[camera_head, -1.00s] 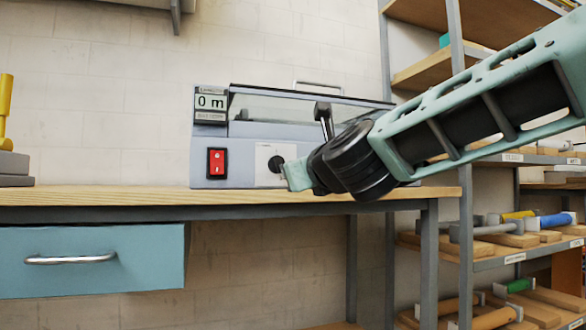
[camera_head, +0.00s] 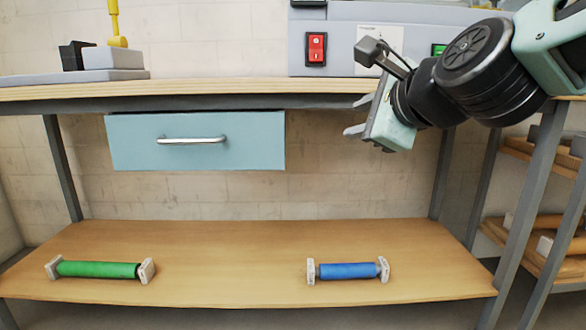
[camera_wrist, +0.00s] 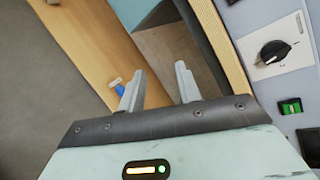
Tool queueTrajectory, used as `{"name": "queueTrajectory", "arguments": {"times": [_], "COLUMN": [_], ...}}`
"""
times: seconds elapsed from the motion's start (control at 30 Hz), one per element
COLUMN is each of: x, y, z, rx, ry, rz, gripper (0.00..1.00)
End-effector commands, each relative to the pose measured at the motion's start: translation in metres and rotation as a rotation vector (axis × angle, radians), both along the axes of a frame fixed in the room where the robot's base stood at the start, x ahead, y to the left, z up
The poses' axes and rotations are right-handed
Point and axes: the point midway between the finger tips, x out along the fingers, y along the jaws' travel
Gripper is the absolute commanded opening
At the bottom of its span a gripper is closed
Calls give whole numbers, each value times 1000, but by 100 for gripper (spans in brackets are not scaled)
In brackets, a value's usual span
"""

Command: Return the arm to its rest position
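My arm reaches in from the upper right of the head view. My gripper (camera_head: 356,116) points left, just in front of the bench's front edge and below the laminator. Its two fingers are apart with nothing between them, as the wrist view (camera_wrist: 161,76) also shows.
The bench (camera_head: 230,89) has a shut blue drawer (camera_head: 240,150). Its lower shelf (camera_head: 225,240) holds a green roll (camera_head: 98,269) and a blue roll (camera_head: 348,271). A shelving rack (camera_head: 550,165) stands at the right. Space below the drawer is clear.

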Motion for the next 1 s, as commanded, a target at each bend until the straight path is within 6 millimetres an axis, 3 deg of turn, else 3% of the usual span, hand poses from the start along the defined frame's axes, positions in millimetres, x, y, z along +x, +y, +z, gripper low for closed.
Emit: {"name": "queueTrajectory", "arguments": {"times": [0.1, 0.23, 0.4, 0.6, 0.63, 0.7, 1.0], "x": [-48, -110, -187, -257, -267, -263, -262], "y": [33, 44, 26, -18, -26, -24, -23], "z": [-57, -115, -167, -196, -199, -172, -93], "rx": [-424, -838, -1225, -1483, -1507, -1505, -1502], "ry": [71, 97, 76, 11, -2, -5, -5], "rz": [352, 785, 1342, 1947, 2040, 2016, 2007], "gripper": [34, 34, 34, 34, 34, 34, 34]}}
